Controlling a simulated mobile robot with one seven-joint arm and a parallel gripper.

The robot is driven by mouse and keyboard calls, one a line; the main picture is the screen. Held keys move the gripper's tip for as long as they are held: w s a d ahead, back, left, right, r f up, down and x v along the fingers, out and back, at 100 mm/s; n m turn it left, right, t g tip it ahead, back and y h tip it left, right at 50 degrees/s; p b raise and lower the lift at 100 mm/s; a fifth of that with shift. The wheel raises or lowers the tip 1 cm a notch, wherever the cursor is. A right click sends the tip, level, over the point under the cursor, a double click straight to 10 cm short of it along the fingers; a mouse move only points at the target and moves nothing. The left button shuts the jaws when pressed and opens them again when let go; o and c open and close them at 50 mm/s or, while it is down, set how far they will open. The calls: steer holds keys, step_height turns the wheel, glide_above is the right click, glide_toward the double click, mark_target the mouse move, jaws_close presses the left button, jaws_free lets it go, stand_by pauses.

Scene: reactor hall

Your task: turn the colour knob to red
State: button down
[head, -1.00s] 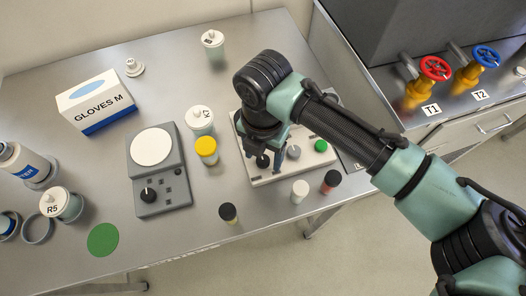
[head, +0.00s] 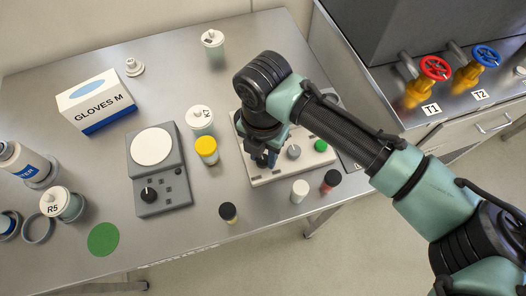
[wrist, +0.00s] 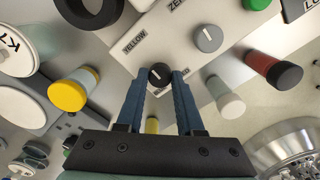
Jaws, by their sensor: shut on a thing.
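The colour knob (wrist: 159,74) is a small black knob with a white pointer mark, on the pale panel of a device (head: 316,163). A label reading YELLOW (wrist: 135,42) is on the panel near it, and the pointer appears to lean toward that label. My gripper (wrist: 162,82) has its blue fingers on either side of the knob and is shut on it. In the head view my gripper (head: 266,159) is at the panel's lower left and hides the knob. A red label is not readable in either view.
A grey knob (head: 293,152) and a green button (head: 320,146) are on the same panel. A yellow-capped jar (head: 206,150), a white-capped vial (head: 300,191) and a red-and-black vial (head: 330,182) stand close by. A grey scale (head: 163,187) is left.

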steer(key=m+p, duration=0.3)
steer(key=m, duration=0.3)
steer(key=shift+r+m, duration=0.1)
steer(key=shift+m, duration=0.2)
steer(key=m+p, duration=0.3)
steer(key=m, duration=0.3)
steer(key=m+p, duration=0.4)
steer(key=m, duration=0.2)
steer(key=shift+s+m, duration=0.1)
steer(key=shift+m, duration=0.2)
steer(key=m+p, duration=0.2)
steer(key=m, duration=0.1)
steer(key=shift+m+p, duration=1)
steer(key=shift+m, duration=0.4)
